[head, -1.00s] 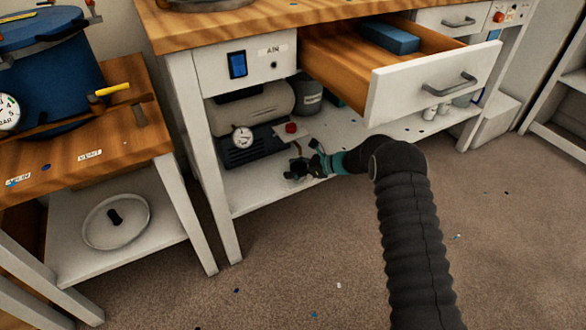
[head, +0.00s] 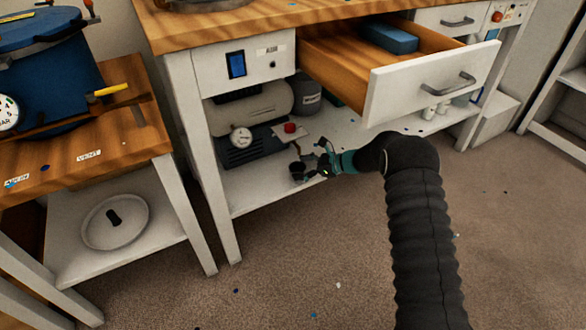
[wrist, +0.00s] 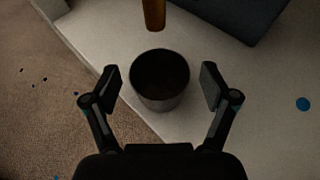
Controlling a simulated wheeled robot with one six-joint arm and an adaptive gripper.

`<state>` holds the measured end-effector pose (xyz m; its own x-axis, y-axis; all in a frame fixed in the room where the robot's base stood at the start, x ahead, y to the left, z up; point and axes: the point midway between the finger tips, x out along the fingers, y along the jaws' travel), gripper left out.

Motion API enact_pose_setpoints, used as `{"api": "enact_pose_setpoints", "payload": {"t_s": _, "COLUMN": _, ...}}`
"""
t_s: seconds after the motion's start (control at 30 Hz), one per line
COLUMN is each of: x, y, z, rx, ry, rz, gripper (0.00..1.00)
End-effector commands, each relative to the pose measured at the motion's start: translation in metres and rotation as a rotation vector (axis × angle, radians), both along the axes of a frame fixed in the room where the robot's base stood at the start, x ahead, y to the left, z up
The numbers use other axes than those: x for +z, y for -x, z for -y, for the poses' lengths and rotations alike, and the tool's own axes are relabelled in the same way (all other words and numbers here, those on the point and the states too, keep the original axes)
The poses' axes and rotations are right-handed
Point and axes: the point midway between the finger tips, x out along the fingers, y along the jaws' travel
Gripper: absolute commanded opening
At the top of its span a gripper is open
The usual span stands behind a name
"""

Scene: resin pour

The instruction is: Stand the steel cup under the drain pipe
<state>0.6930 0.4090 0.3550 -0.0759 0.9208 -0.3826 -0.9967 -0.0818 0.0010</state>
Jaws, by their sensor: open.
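The steel cup (wrist: 160,95) stands upright on the white lower shelf in the wrist view, its dark round mouth towards the camera. My gripper (wrist: 160,80) is open, with one finger on each side of the cup and a visible gap to each. The copper-brown drain pipe (wrist: 154,14) comes in from the top of the wrist view, and its end shows just beyond the cup's far rim. I cannot tell whether its end is over the mouth.
The pump (head: 252,145) with its gauge sits on the lower shelf (head: 262,190) behind my gripper. An open drawer (head: 420,85) juts out above my arm. A side table with a blue pressure pot (head: 50,65) stands at left. The floor in front is clear except for small specks.

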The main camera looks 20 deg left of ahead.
Motion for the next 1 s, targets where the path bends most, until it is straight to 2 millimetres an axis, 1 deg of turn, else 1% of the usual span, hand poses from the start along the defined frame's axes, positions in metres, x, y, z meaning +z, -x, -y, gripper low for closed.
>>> {"api": "enact_pose_setpoints", "payload": {"t_s": 0.03, "x": 0.005, "y": -0.002, "z": 0.011, "rx": -0.003, "ry": 0.000, "rz": 0.001, "gripper": 0.85}}
{"api": "enact_pose_setpoints", "payload": {"t_s": 0.2, "x": 0.018, "y": -0.004, "z": 0.042, "rx": -0.002, "ry": 0.000, "rz": 0.001, "gripper": 0.85}}
{"api": "enact_pose_setpoints", "payload": {"t_s": 0.4, "x": 0.029, "y": -0.006, "z": 0.068, "rx": 0.000, "ry": 0.000, "rz": 0.001, "gripper": 0.85}}
{"api": "enact_pose_setpoints", "payload": {"t_s": 0.6, "x": 0.032, "y": -0.006, "z": 0.078, "rx": 0.001, "ry": 0.000, "rz": 0.001, "gripper": 0.85}}
{"api": "enact_pose_setpoints", "payload": {"t_s": 1.0, "x": 0.033, "y": -0.006, "z": 0.079, "rx": 0.001, "ry": 0.000, "rz": 0.001, "gripper": 0.85}}
